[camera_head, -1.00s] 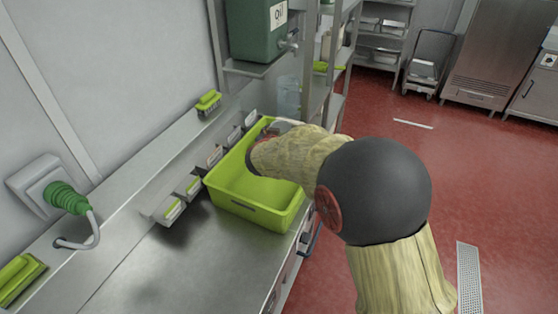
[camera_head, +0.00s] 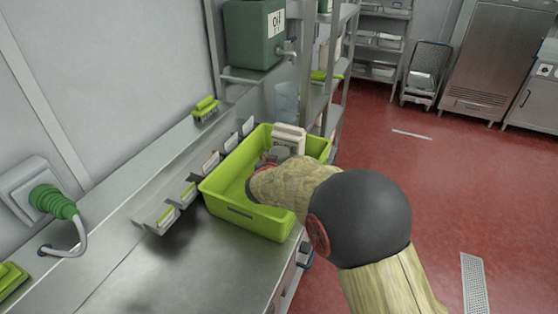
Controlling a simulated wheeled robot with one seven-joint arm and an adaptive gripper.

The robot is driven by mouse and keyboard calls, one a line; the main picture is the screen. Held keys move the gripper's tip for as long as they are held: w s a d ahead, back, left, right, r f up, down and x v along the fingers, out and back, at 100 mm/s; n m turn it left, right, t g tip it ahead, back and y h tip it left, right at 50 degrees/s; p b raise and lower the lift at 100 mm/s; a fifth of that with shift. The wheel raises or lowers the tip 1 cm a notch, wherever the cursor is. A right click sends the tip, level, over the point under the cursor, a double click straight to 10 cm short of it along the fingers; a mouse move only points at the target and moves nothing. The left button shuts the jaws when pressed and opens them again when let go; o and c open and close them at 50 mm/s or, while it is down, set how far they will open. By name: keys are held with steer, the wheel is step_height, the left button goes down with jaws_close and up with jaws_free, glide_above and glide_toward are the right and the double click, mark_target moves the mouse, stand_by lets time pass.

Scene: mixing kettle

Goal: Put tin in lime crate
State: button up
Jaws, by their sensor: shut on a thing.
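The lime crate (camera_head: 243,214) stands on the steel counter, open at the top. My gripper (camera_head: 274,155) is over the far half of the crate, at the end of my arm, which reaches in from the right. It is shut on a pale, whitish tin (camera_head: 289,136), which shows just beyond it within the crate's outline. The tin's lower part is hidden by my gripper, and I cannot tell whether it touches the crate floor. The near part of the crate looks empty.
Several small label holders with lime items line the ledge left of the crate. A lime brush (camera_head: 205,108) lies on the ledge. A green oil container (camera_head: 254,35) sits on a shelf behind, near a clear jug (camera_head: 287,102). The near counter (camera_head: 195,265) is clear.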

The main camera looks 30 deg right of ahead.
steer(key=o, duration=1.6)
steer(key=shift+f, duration=0.15)
steer(key=shift+c, duration=0.2)
steer(key=shift+s+a+r, duration=0.15)
steer(key=shift+r, duration=0.2)
steer(key=p+v, duration=0.3)
steer(key=v, duration=0.4)
